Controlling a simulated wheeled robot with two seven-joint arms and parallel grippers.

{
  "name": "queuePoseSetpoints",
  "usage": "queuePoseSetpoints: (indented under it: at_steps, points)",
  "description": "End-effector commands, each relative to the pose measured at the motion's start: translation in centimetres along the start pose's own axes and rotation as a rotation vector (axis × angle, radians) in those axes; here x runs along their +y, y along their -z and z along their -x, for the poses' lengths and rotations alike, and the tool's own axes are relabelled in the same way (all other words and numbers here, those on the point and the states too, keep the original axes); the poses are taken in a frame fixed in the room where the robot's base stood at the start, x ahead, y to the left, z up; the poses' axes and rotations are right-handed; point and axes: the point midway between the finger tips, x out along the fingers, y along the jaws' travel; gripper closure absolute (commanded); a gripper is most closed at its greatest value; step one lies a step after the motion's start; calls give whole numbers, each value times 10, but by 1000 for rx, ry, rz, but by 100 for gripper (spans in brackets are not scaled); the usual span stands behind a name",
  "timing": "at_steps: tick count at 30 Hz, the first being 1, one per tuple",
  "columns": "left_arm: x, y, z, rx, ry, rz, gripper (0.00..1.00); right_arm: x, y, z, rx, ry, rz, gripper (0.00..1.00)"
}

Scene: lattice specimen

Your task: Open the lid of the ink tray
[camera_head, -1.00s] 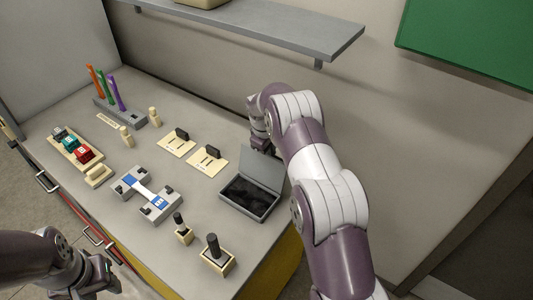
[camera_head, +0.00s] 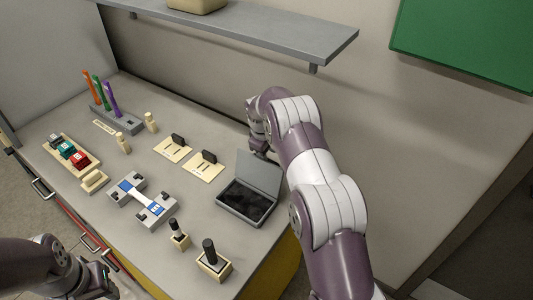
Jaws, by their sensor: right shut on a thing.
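The ink tray (camera_head: 243,215) is a dark grey box at the right part of the table, with a black pad (camera_head: 247,199) inside. Its lid (camera_head: 258,172) stands raised at the back edge, so the tray is open. My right gripper (camera_head: 262,148) is at the lid's upper edge, shut on the lid; its fingertips are mostly hidden by the lid and my arm. My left gripper (camera_head: 106,284) is low at the left, in front of the table and away from the tray. Its jaws are too small and cut off to judge.
Two handled stamps (camera_head: 213,262) (camera_head: 179,236) stand in front of the tray. A grey-and-blue fixture (camera_head: 143,200), cream plates (camera_head: 203,166), a colored block rack (camera_head: 71,152) and a pen holder (camera_head: 118,120) are to the left. A shelf (camera_head: 240,32) hangs above the back.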

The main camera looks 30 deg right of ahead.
Motion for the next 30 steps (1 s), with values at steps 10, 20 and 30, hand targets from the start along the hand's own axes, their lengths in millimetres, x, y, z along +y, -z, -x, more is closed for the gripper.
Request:
queuePoseSetpoints:
  at_steps: [10,20,30]
  points:
    - [0,0,-4,0,0,0,57,-6,-8,-10,-23,14,3,58]
    - [0,-3,-25,0,0,0,57,-6,-4,74,-7,-2,1,58]
    - [0,1,6,0,0,0,57,-6,-4,133,-3,-5,-1,58]
